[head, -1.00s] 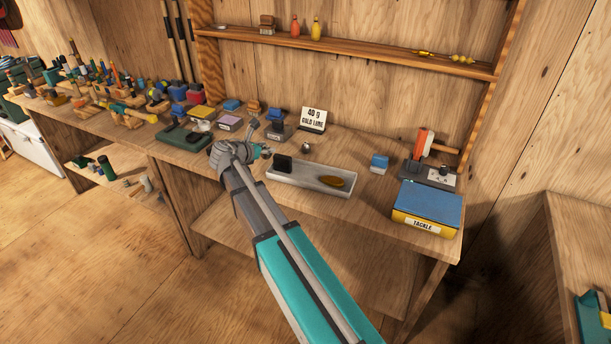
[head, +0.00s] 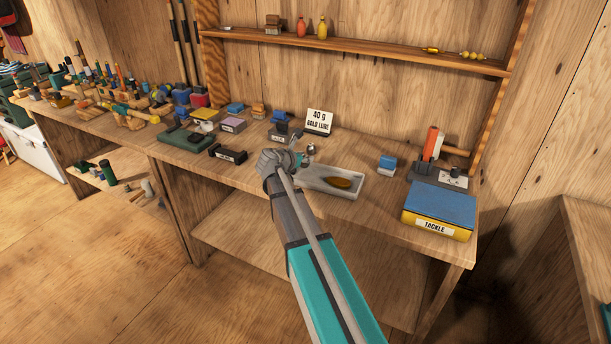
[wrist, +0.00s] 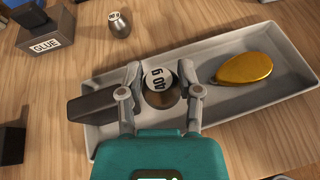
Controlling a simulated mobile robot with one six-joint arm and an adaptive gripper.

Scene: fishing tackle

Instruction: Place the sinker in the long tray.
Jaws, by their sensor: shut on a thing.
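My gripper (wrist: 160,82) is shut on a round metallic sinker (wrist: 157,96) with a white "40 g" label in the wrist view. It is over the left part of the long grey tray (wrist: 235,112); whether the sinker touches the tray floor I cannot tell. In the head view my gripper (head: 296,157) is at the left end of the tray (head: 335,193), and my arm hides the held sinker.
A second, smaller sinker (wrist: 119,24) stands on the bench behind the tray, near the glue box (wrist: 45,45). A black labelled holder (head: 228,153) is left of my gripper. A blue block (head: 387,164) and tackle box (head: 438,208) are to the right.

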